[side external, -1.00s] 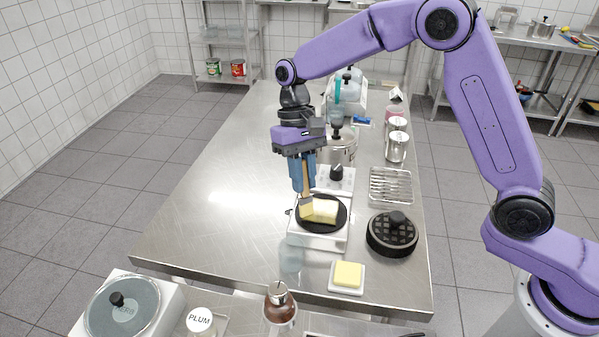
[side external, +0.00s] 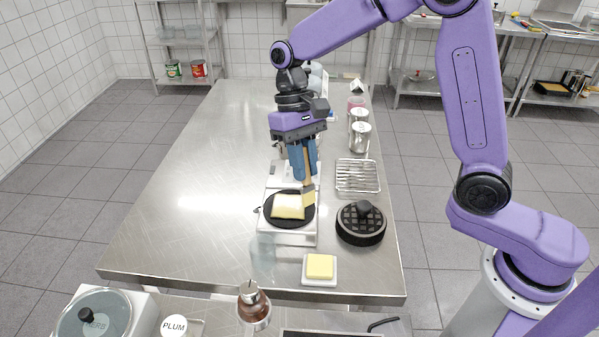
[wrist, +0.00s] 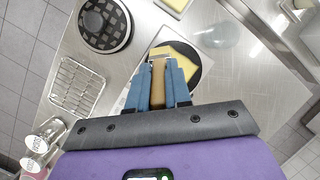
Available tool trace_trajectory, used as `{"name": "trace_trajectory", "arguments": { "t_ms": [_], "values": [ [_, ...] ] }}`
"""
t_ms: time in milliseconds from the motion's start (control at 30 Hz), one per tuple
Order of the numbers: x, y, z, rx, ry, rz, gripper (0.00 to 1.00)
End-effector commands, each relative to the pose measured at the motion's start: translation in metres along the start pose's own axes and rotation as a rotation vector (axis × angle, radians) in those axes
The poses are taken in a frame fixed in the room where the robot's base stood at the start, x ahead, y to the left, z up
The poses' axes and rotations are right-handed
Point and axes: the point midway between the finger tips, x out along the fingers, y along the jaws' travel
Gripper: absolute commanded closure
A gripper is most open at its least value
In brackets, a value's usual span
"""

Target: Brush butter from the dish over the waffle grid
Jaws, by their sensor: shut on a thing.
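My gripper (side external: 305,178) is shut on the wooden handle of a brush (side external: 308,186); the handle also shows between the blue fingers in the wrist view (wrist: 158,85). The brush points down, its pale head at the right part of a round black plate (side external: 271,216). A flat pale-yellow piece (side external: 287,206) lies on that plate; I cannot tell whether the bristles touch it. The dark round waffle grid (side external: 349,232), with a black knob on it, stands to the right, apart from the brush. The white butter dish (side external: 309,281) holds a yellow block of butter (side external: 320,266) nearer the front edge.
A wire rack (side external: 357,176) lies behind the waffle grid, with metal canisters (side external: 359,137) farther back. A brown bottle (side external: 253,306) and a jar marked PLUM (side external: 174,327) stand in front. The left of the steel table (side external: 180,190) is clear.

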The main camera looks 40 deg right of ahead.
Motion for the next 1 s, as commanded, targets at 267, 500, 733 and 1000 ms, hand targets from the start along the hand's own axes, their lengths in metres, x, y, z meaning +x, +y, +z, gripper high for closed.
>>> {"name": "trace_trajectory", "arguments": {
  "t_ms": [267,500,733,1000],
  "values": [
    [-0.025,-0.003,0.008,0.000,0.003,-0.001,1.00],
    [-0.044,-0.005,0.015,0.000,0.002,-0.001,1.00],
    [-0.050,-0.005,0.018,0.001,0.000,0.000,1.00],
    [-0.050,-0.005,0.017,0.001,0.000,0.000,1.00]
  ]
}}
